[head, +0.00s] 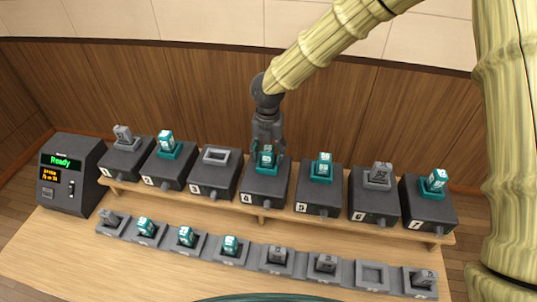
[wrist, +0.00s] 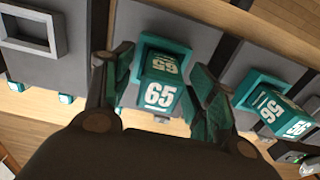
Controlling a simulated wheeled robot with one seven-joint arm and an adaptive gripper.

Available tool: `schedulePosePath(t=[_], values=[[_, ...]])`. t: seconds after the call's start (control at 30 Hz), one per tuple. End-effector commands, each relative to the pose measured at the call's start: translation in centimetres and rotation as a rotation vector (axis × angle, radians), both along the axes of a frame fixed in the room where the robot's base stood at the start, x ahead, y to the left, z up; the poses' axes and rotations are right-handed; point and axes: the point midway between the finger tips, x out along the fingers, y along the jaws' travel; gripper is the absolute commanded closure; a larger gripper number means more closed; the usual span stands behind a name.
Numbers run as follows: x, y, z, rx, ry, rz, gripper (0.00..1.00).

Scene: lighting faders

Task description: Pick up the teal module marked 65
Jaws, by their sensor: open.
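The teal module marked 65 (wrist: 160,92) sits in a teal-rimmed socket on the dark box numbered 4 (head: 262,187). It also shows in the head view (head: 266,158), partly covered by my gripper. My gripper (wrist: 168,100) is open, with one finger on each side of the module. In the head view my gripper (head: 267,145) is at box 4 from behind and above. I cannot tell whether the fingers touch the module.
Boxes with teal or grey modules stand on both sides; box 3 (head: 214,178) has an empty grey socket. A front row of holders (head: 372,276) carries several modules. A console (head: 68,175) reading "Ready" stands at left. Another teal module (wrist: 275,107) is right in the wrist view.

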Motion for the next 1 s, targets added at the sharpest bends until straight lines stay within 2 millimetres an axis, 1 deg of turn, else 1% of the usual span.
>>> schedulePosePath(t=[0.13, 0.37, 0.4, 0.47, 0.5, 0.67, 0.7, 1.0], values=[[0.01, 0.04, -0.84, 0.0, -0.001, 0.002, 0.43], [0.02, 0.04, -1.04, 0.001, -0.002, 0.001, 0.43], [0.02, 0.04, -1.03, 0.001, -0.002, 0.001, 0.45], [0.01, 0.03, -1.03, 0.001, -0.002, 0.001, 0.56], [0.01, 0.03, -1.02, 0.001, -0.002, 0.001, 0.63], [0.01, 0.01, -1.02, 0.001, -0.002, 0.001, 0.92], [0.01, 0.01, -1.02, 0.001, -0.001, 0.001, 0.93], [0.05, 0.03, -0.86, 0.001, -0.002, 0.001, 0.93]])
